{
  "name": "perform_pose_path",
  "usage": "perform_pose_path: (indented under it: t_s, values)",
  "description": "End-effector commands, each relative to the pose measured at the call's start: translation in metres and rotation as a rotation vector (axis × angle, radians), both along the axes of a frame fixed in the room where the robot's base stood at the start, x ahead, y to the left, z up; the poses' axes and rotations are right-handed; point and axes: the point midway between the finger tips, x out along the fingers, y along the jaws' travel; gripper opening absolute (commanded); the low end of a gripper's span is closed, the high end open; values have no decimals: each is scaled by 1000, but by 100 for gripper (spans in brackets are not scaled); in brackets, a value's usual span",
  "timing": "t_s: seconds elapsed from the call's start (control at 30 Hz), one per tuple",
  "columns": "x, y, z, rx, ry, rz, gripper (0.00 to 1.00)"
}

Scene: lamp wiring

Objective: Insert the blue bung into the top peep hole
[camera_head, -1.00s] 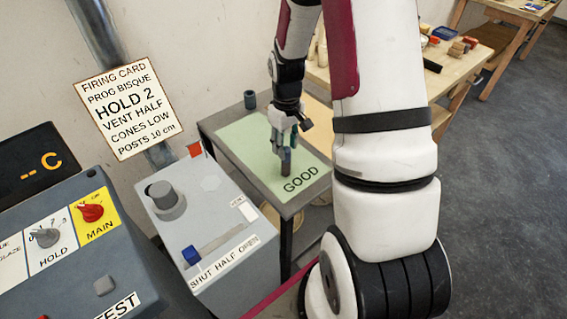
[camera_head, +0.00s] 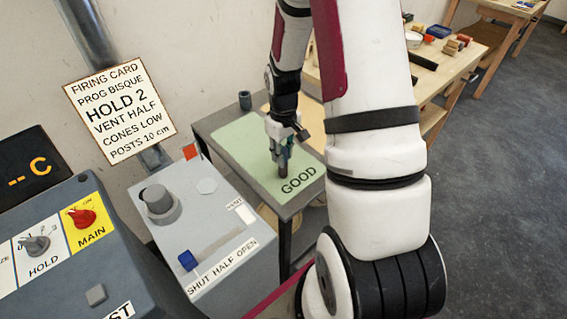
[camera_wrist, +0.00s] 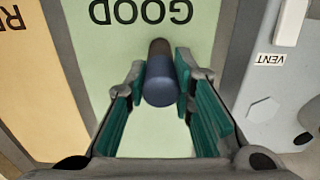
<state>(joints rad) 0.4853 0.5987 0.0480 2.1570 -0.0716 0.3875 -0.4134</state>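A dark blue cylinder with a brown lower part (camera_wrist: 161,86), seemingly the blue bung, is upright at the green GOOD panel (camera_wrist: 105,60) of the side table. In the head view the bung (camera_head: 283,166) shows below my gripper (camera_head: 282,147). In the wrist view my gripper (camera_wrist: 162,75) has its teal-padded fingers on either side of the bung, close to it. I cannot tell whether both pads press on it. I cannot make out a peep hole in either view.
A small dark blue-grey cylinder (camera_head: 245,100) stands at the table's back corner. The grey vent box (camera_head: 215,225) with a blue slider knob (camera_head: 187,260) is left of the table. The control panel (camera_head: 75,265) and firing card (camera_head: 120,108) are further left. A wooden bench (camera_head: 445,70) stands behind.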

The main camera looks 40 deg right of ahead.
Motion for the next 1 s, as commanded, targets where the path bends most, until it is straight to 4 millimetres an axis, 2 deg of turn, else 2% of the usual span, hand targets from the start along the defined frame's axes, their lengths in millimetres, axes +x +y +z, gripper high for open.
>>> perform_pose_path:
  t_s: [1.0]
  values:
    - [0, 0, 69, 0, -1, 1, 0]
